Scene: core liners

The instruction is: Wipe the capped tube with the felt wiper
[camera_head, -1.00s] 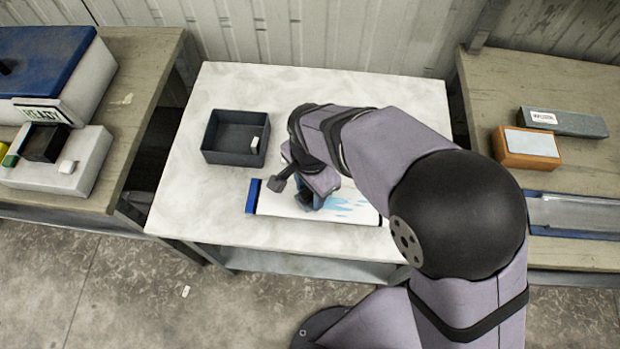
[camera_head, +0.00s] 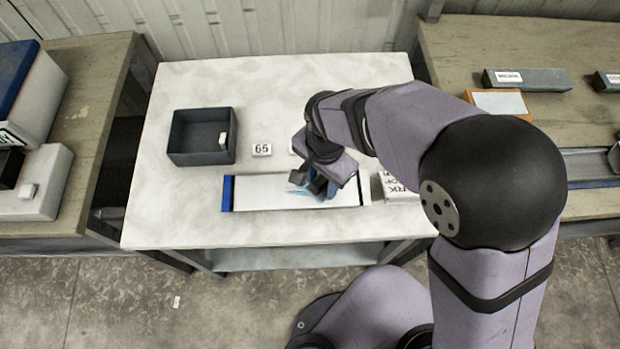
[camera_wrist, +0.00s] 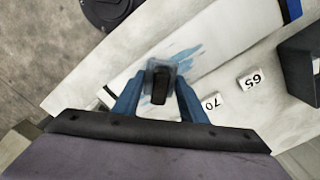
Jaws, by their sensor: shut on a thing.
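The capped tube (camera_head: 258,193) is a long white piece with a blue cap at its left end, lying across the white table. In the wrist view the tube (camera_wrist: 225,35) runs diagonally and has light blue smears on its surface beside the wiper. My gripper (camera_head: 320,185) is over the right half of the tube. In the wrist view its blue fingers (camera_wrist: 160,98) are shut on the felt wiper (camera_wrist: 160,70), a small grey block with a dark handle. The wiper is at the tube's surface; I cannot tell if it touches. The arm hides part of the tube.
A dark open box (camera_head: 180,158) with a small white block inside stands at the back left of the table (camera_head: 350,75). A tag reading 65 (camera_head: 262,150) lies beside it; another reads 70 (camera_wrist: 211,101). A white lettered block (camera_head: 400,188) is by the tube's right end.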

